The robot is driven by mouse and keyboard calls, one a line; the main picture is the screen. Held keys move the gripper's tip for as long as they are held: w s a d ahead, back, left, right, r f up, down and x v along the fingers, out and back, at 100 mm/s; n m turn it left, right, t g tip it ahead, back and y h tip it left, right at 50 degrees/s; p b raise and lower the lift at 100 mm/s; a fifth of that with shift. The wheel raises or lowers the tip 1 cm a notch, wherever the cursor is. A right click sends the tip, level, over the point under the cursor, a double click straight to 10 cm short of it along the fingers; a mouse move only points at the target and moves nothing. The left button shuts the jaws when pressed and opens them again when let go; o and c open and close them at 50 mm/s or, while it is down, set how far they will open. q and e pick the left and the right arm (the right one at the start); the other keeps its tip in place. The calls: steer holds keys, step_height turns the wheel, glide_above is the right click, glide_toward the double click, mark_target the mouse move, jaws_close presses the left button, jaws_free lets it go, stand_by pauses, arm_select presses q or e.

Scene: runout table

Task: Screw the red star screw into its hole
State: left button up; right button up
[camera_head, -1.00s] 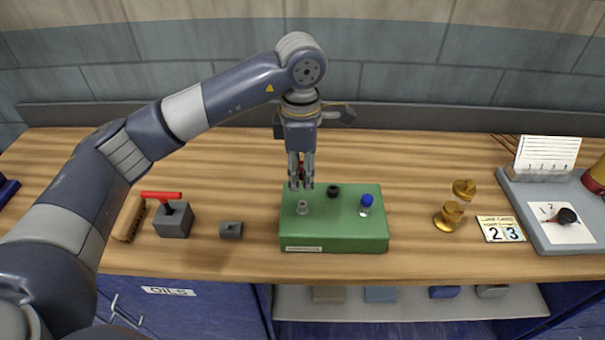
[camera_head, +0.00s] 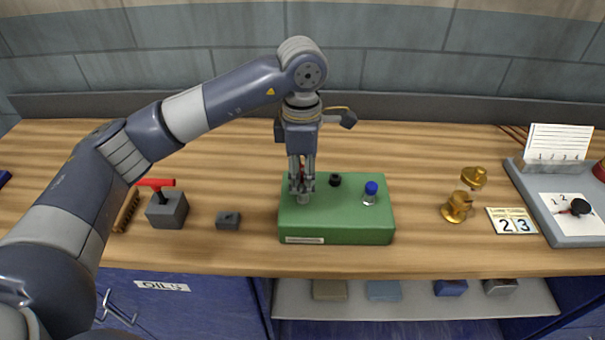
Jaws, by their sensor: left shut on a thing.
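The green block (camera_head: 345,222) stands near the front of the bench. It bears a black-rimmed hole (camera_head: 335,180) at the back, a blue-capped screw (camera_head: 370,193) at the right and a grey collar (camera_head: 310,209) at the front left. My left gripper (camera_head: 302,188) points straight down over the left part of the block, just above the grey collar. It is shut on the red star screw (camera_head: 302,168), of which only a little red shows between the fingers. I cannot tell whether the screw's tip is in the collar. My right gripper is not in view.
A grey block with a red T-handle (camera_head: 167,209), a brush (camera_head: 127,211) and a small grey block (camera_head: 228,220) stand to the left. A brass hourglass-like piece (camera_head: 459,206), a number card (camera_head: 512,221) and a grey tray (camera_head: 575,235) are to the right.

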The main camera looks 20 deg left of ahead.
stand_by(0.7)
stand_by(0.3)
arm_select(q)
steer(key=shift+b, duration=0.45)
stand_by(0.7)
steer(key=shift+f+b, duration=1.25)
steer(key=shift+b, duration=0.2)
steer(key=shift+r, duration=0.2)
steer(key=shift+r+p, duration=0.55)
steer(key=shift+r, duration=0.35)
steer(key=shift+b, duration=0.55)
stand_by(1.0)
